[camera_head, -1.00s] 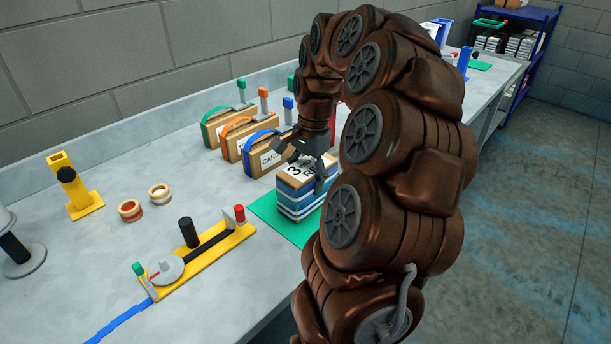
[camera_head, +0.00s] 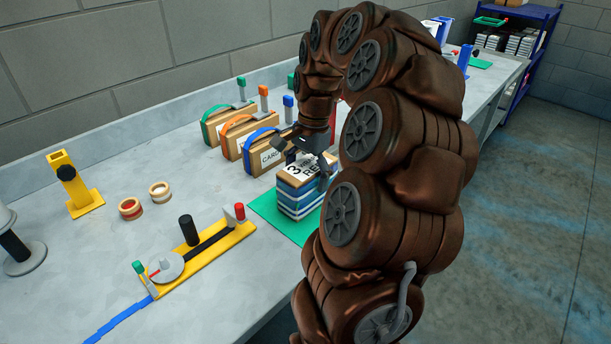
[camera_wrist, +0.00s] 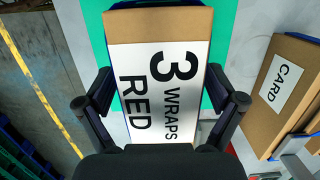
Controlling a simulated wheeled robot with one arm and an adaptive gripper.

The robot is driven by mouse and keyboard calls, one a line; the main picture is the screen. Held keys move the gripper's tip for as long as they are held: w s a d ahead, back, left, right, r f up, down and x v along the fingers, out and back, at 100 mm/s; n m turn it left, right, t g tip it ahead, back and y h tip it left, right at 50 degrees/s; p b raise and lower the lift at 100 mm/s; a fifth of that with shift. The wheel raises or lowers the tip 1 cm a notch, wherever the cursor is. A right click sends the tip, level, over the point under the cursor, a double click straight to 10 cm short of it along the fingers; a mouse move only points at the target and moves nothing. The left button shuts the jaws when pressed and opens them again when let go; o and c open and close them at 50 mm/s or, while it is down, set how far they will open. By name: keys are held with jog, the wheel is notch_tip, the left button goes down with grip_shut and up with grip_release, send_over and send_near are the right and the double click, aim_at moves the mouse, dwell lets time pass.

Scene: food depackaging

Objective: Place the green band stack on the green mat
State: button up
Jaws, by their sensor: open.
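The green band stack (camera_head: 216,126) is a brown carded bundle with a green strap, standing at the back of the bench, left of two similar bundles. The green mat (camera_head: 265,207) lies near the bench's front edge. A blue-and-white layered stack (camera_head: 297,202) stands on it, topped by a card reading "3 WRAPS RED" (camera_wrist: 150,95). My gripper (camera_head: 308,160) is open just above this stack, and the stack rests on the mat. In the wrist view, the open fingers (camera_wrist: 160,80) lie on either side of the card. My arm hides part of the bench to the right.
An orange-banded bundle (camera_head: 238,136) and a blue-banded bundle (camera_head: 263,152) stand beside the green one. A yellow strap tool (camera_head: 205,257), two tape rolls (camera_head: 145,201) and a yellow stand (camera_head: 80,190) are on the left. The bench between them is clear.

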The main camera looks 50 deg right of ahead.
jog(key=r, duration=0.3)
jog(key=d+r+b, duration=0.1)
jog(key=r, duration=0.2)
jog(key=r+b, duration=0.1)
jog(key=r, duration=0.2)
jog(key=shift+d, duration=0.25)
jog(key=shift+d+r, duration=0.15)
jog(key=shift+r, duration=1.2)
jog(key=s+a+f+n+g, duration=0.1)
jog(key=a+f+n, duration=0.3)
jog(key=a, duration=0.6)
jog(key=s+a+f+n, duration=0.1)
jog(key=a+f+n, duration=0.1)
jog(key=a+n, duration=0.55)
jog(key=s+a+f+n+h, duration=0.1)
jog(key=s+a+f+n, duration=0.5)
jog(key=s+a+f, duration=0.5)
jog(key=s+a, duration=0.1)
jog(key=s, duration=0.3)
jog(key=shift+s+f+n+g+h, duration=0.15)
jog(key=shift+f+n+g+h, duration=0.15)
jog(key=shift+n+g+h, duration=0.1)
